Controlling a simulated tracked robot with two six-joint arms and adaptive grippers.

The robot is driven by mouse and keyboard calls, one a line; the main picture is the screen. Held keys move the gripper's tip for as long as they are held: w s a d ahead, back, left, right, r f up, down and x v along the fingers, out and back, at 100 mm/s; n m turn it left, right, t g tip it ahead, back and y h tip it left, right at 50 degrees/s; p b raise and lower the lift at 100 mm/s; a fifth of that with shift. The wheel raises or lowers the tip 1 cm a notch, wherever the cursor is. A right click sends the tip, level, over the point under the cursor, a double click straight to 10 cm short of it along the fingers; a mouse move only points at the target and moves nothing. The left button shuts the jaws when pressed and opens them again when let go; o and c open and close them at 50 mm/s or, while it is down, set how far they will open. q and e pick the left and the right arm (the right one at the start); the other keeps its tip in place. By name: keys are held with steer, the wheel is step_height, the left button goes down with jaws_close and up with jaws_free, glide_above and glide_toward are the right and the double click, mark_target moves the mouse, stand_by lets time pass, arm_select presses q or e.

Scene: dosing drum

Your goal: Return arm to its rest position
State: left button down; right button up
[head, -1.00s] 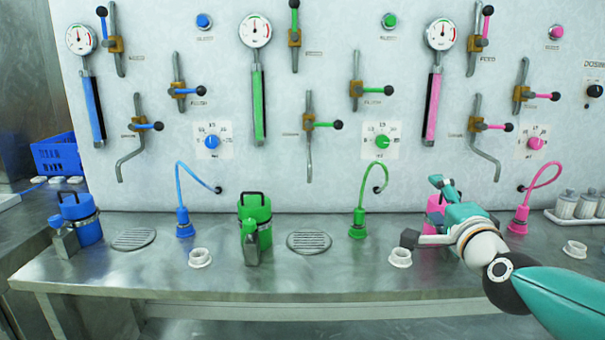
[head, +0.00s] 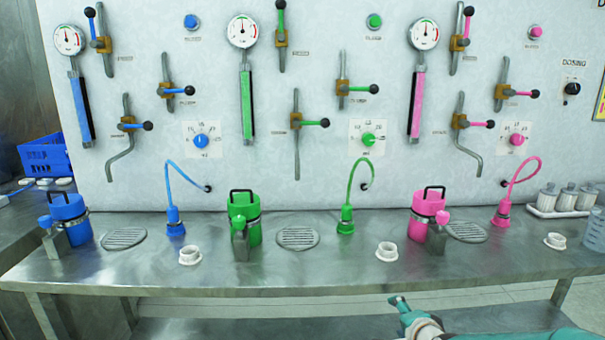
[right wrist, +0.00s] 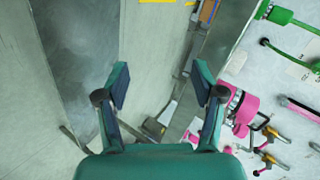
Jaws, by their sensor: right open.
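My right arm shows at the bottom right of the head view. Its teal gripper (head: 398,303) is in front of and below the bench's front edge, apart from the pink canister (head: 427,213). In the right wrist view both fingers of the gripper (right wrist: 162,84) are spread, with nothing between them. The pink canister stands upright on the bench (head: 330,277), its black handle on top. It also shows right of the fingers in the right wrist view (right wrist: 242,107). My left gripper is not in view.
A blue canister (head: 70,213) and a green canister (head: 247,214) stand on the bench, with white ring fittings (head: 387,252), drains and coloured hoses. Behind is the panel (head: 320,180) with valves and gauges. White-capped bottles (head: 566,198) stand at the right. Floor in front is free.

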steer(key=s+a+f+n+g+y, duration=0.1)
steer(key=s+a+f+n+g, duration=0.15)
steer(key=s+f, duration=0.6)
steer(key=s+a+f+n+g, duration=0.2)
steer(key=s+f+g, duration=0.1)
steer(key=s+f, duration=0.55)
steer(key=s+a+f+n+g+y, duration=0.1)
steer(key=s+a+f+n+g, duration=0.15)
steer(key=s+f, duration=0.65)
steer(key=s+a+f+n+g+y, duration=0.1)
steer(key=s+a+f+n+g, duration=0.25)
steer(key=s, duration=0.45)
step_height(320, 180, up, 13)
steer(key=n+p, duration=0.2)
steer(key=p, duration=1)
steer(key=shift+d, duration=0.2)
steer(key=shift+f, duration=0.2)
steer(key=shift+d, duration=0.1)
